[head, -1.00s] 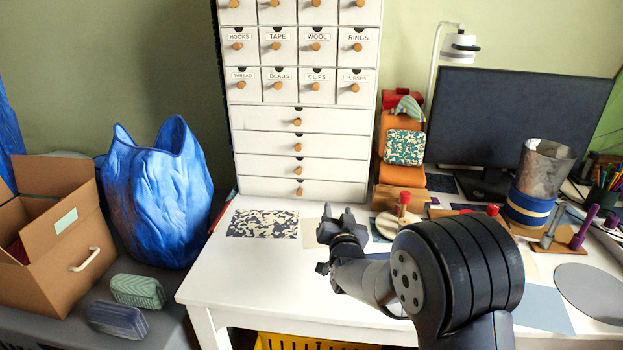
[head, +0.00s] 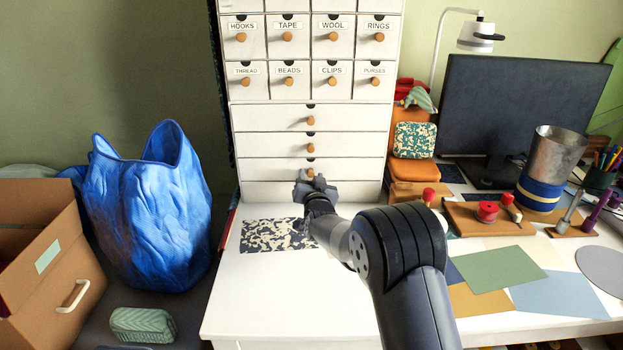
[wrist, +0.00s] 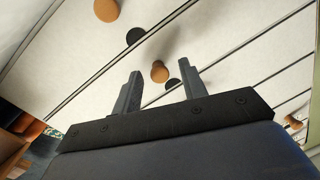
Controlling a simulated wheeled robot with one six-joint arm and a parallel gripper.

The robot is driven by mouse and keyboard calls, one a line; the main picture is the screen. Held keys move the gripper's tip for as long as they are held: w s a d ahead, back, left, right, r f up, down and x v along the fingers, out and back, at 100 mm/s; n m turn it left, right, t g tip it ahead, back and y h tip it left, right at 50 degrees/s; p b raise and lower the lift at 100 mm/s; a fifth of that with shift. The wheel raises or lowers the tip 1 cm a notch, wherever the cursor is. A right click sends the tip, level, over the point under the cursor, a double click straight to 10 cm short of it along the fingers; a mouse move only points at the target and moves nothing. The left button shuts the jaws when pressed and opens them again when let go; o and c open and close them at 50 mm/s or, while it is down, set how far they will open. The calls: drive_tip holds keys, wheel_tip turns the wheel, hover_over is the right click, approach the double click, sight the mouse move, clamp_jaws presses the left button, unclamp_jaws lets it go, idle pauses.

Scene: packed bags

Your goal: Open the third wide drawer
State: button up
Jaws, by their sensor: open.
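The white cabinet (head: 260,170) has a stack of wide drawers, each with a round wooden knob. The third wide drawer (head: 262,168) is closed flush, and its knob (head: 310,172) shows just above my gripper (head: 315,183). In the wrist view my gripper (wrist: 160,84) is open, with its two dark fingers pointing at the drawer fronts. A knob (wrist: 160,72), seemingly the third drawer's, appears between the fingertips; I cannot tell whether they touch it. A lower knob (wrist: 106,10) shows beyond. In the head view my gripper hides the fourth drawer's knob.
The white desk (head: 290,300) is clear in front of the cabinet, except for a patterned sheet (head: 268,236). A blue bag (head: 150,210) and a cardboard box (head: 45,250) stand left. A wooden stand with red spools (head: 487,211) and a monitor (head: 515,110) are right.

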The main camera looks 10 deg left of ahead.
clamp_jaws()
idle(0.4)
